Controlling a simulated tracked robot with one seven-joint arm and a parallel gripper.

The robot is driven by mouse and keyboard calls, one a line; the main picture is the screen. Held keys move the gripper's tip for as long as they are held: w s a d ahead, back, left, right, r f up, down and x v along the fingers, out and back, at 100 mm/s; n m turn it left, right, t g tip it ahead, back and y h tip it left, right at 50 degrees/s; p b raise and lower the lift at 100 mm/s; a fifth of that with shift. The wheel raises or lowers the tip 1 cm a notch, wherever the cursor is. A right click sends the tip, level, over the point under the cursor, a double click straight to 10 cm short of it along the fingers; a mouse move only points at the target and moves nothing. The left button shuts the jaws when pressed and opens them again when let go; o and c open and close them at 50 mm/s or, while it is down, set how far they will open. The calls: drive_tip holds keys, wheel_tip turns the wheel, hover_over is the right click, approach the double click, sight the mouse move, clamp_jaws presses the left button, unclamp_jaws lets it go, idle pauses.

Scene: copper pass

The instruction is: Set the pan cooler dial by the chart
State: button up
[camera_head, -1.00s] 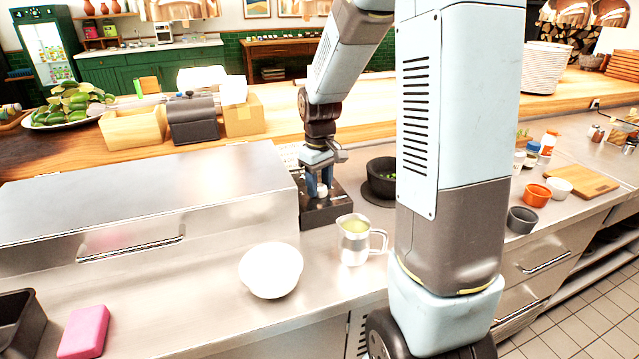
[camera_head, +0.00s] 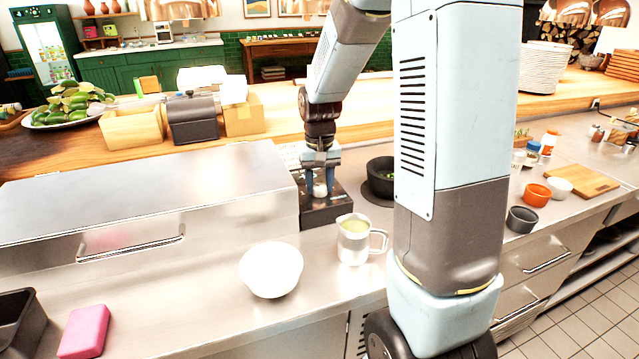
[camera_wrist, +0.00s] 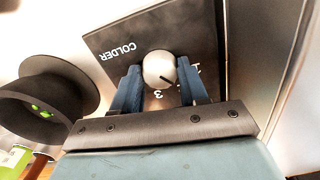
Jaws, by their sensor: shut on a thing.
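The dial is a pale round knob (camera_wrist: 159,69) with a short dark pointer line, on a dark panel (camera_wrist: 110,38). The panel reads "COLDER"; a "3" shows below the knob, and other marks at its right are partly hidden by a finger. In the wrist view the pointer slants to the lower right, between the "3" and those marks. My gripper (camera_wrist: 160,84) is shut on the knob, one blue finger on each side. In the head view my gripper (camera_head: 320,184) points down at the knob (camera_head: 320,190) on the dark box (camera_head: 326,212). I cannot make out a readable chart.
A steel lidded unit (camera_head: 130,200) is at the left. A white bowl (camera_head: 271,270) and pink block (camera_head: 84,331) are nearer.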

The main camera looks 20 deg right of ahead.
sight(320, 186)
drive_tip(key=shift+m, duration=1.3)
drive_tip(key=o, duration=1)
drive_tip(key=shift+o, duration=0.2)
wheel_tip(320, 186, up, 14)
drive_tip(key=shift+f, duration=0.15)
drive_tip(key=s+r+n+t, duration=0.2)
drive_tip(key=s, duration=0.9)
drive_tip(key=s+a+r+n+t, duration=0.1)
drive_tip(key=s+r+n+t, duration=0.1)
drive_tip(key=s, duration=0.9)
drive_tip(key=shift+a+r+t, duration=0.25)
drive_tip(key=shift+t, duration=0.55)
